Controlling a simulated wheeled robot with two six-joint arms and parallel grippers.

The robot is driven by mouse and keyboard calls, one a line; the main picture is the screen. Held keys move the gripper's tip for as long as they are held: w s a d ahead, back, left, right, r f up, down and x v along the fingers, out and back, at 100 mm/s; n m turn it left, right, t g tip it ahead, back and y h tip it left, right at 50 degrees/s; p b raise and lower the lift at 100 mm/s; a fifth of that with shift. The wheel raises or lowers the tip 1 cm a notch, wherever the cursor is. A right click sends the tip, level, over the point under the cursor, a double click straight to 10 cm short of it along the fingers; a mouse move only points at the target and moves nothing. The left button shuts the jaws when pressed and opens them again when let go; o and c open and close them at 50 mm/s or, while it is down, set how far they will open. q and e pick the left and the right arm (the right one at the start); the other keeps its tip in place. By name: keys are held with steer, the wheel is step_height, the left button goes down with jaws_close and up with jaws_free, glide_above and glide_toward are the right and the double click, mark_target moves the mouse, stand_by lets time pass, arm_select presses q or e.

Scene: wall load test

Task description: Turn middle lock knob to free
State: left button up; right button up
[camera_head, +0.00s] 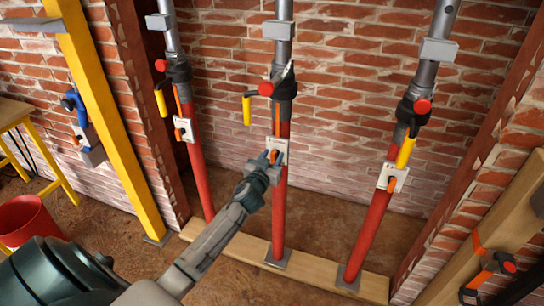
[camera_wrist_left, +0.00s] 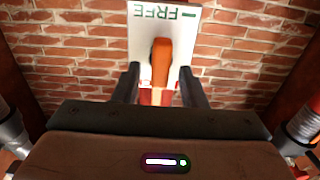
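The middle prop has a red lower tube (camera_head: 280,215) and a white lock plate (camera_head: 277,145) with an orange knob (camera_head: 274,157). My left gripper (camera_head: 268,158) is at this plate, partly covering it. In the left wrist view the plate (camera_wrist_left: 184,40) carries the word FREE along its top edge, and the orange knob (camera_wrist_left: 160,62) stands lengthwise up the picture. My open left gripper (camera_wrist_left: 160,78) has one finger on each side of the knob, with visible gaps. Whether the fingertips reach past the knob's face is unclear. My right gripper is not in view.
A left prop (camera_head: 200,180) and a right prop (camera_head: 368,235) stand on the same wooden plank (camera_head: 232,249), with similar lock plates. A yellow handle (camera_head: 246,110) hangs above the middle plate. A brick wall (camera_head: 340,130) is behind. A red bucket (camera_head: 25,220) is at left.

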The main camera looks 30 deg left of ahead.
arm_select(q)
jaws_close()
